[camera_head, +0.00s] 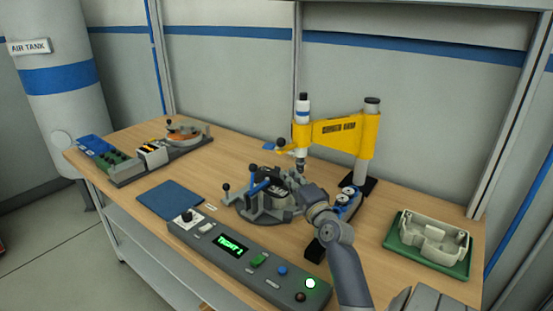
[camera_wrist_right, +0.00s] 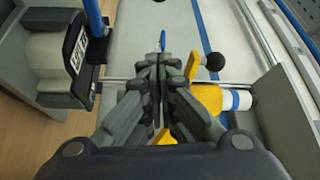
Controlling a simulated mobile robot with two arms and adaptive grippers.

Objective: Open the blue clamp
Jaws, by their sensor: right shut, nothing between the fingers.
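A round grey fixture (camera_head: 268,214) stands on the bench behind the control box. The blue clamp (camera_head: 259,187) shows as a blue lever on this fixture, beside a dark part, and is partly hidden. My right gripper (camera_head: 286,187) reaches in from the lower right, close over the fixture's right side. In the right wrist view its fingers (camera_wrist_right: 160,78) are together and empty. A blue bar (camera_wrist_right: 95,18) stands beside a labelled part (camera_wrist_right: 78,50) to their left. A small blue tip (camera_wrist_right: 163,40) shows just beyond them. I cannot tell whether the fingers touch the clamp. My left gripper is not visible.
A yellow-armed press (camera_head: 345,133) stands close behind the fixture. The control box (camera_head: 240,257) is in front. A green tray (camera_head: 430,245) with a pale housing is at right. A blue mat (camera_head: 171,200) lies left; more fixtures (camera_head: 150,153) stand at the back left.

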